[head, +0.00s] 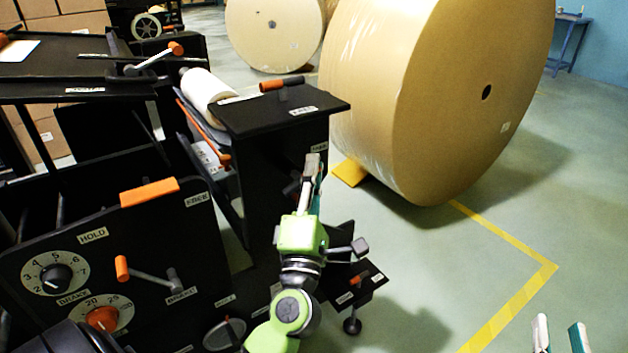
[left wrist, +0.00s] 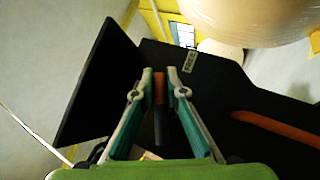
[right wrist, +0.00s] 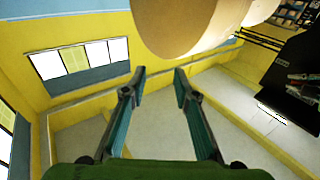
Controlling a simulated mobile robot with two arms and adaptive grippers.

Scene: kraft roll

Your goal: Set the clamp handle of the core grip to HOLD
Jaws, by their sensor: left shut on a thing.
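My left gripper (head: 313,165) is at the side of the black stand (head: 275,115), in the middle of the head view. In the left wrist view its fingers (left wrist: 160,76) are closed around an orange-ended handle (left wrist: 159,88) with a dark lower part. The handle is mostly hidden behind the gripper in the head view. A small white label (left wrist: 190,62), which seems to read FREE, is on the black plate just beyond the fingertips. My right gripper (head: 560,335) is at the lower right of the head view. It is open and empty, away from the machine.
An orange-ended lever (head: 272,86) is on top of the stand. A large kraft roll (head: 430,90) stands behind. The floor at right (head: 590,230) is clear.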

